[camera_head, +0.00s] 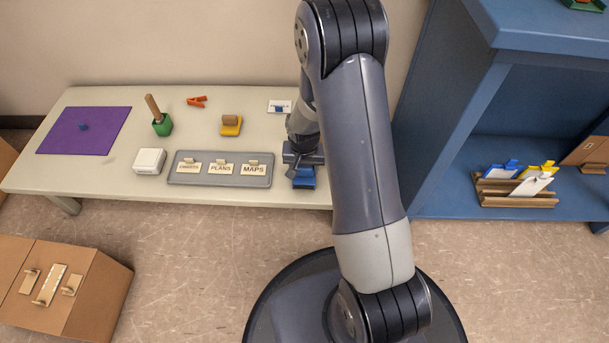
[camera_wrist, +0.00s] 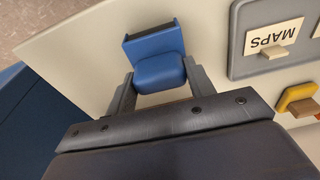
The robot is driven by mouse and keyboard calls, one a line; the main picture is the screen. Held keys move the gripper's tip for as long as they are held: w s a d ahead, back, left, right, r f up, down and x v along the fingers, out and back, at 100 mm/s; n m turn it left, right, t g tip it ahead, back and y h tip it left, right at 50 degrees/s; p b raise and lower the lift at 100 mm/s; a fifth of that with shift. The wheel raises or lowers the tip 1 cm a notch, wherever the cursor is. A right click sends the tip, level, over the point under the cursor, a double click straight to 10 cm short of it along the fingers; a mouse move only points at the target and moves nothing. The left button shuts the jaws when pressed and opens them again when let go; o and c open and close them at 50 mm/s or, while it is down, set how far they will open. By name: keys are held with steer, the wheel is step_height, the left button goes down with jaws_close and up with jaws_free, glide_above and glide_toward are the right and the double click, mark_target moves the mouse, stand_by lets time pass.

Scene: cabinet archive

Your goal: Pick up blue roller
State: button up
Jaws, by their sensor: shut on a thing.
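The blue roller (camera_wrist: 155,55) is a blue block with a rounded handle-like part nearer my gripper and a flatter part beyond it. In the wrist view my gripper (camera_wrist: 158,82) has one finger on each side of the rounded part and is shut on it. In the head view the blue roller (camera_head: 304,177) shows at the right front of the pale table, just below my gripper (camera_head: 303,160). My arm hides part of the area behind it. I cannot tell whether the roller touches the table.
A grey tray (camera_head: 220,182) with label cards, including MAPS, lies left of my gripper. A yellow stamp-like block (camera_head: 231,125), green holder (camera_head: 162,125), orange clip (camera_head: 197,101), white box (camera_head: 149,161) and purple mat (camera_head: 85,130) share the table (camera_head: 110,183). A blue shelf (camera_head: 460,150) stands right.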

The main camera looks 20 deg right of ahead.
steer(key=shift+c, duration=1.1)
step_height(320, 180, up, 10)
steer(key=p, duration=0.4)
